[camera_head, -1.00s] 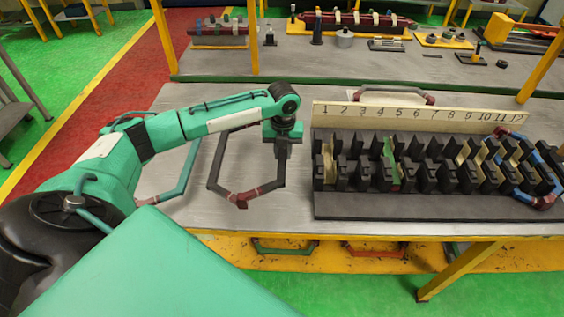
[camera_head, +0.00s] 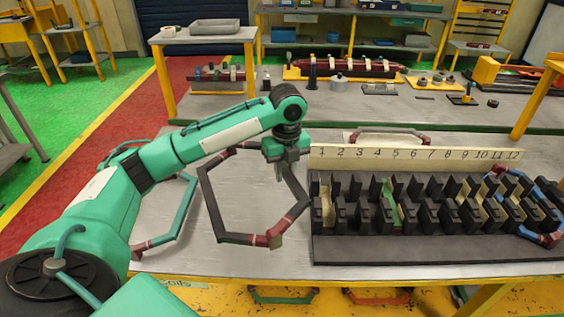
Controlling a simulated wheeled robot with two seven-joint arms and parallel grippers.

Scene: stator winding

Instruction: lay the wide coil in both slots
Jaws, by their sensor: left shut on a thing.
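The black stator block (camera_head: 430,247) has a row of toothed slots under a board numbered 1 to 12 (camera_head: 415,157). A green liner (camera_head: 391,208) shows near 5, and pale liners show in some other slots. My right gripper is out of view.
A blue coil with red ends (camera_head: 545,193) sits at the block's right end. A teal coil (camera_head: 178,222) lies on the table at left. Another red-ended coil (camera_head: 390,133) lies behind the number board. More coils (camera_head: 375,296) lie below the table.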

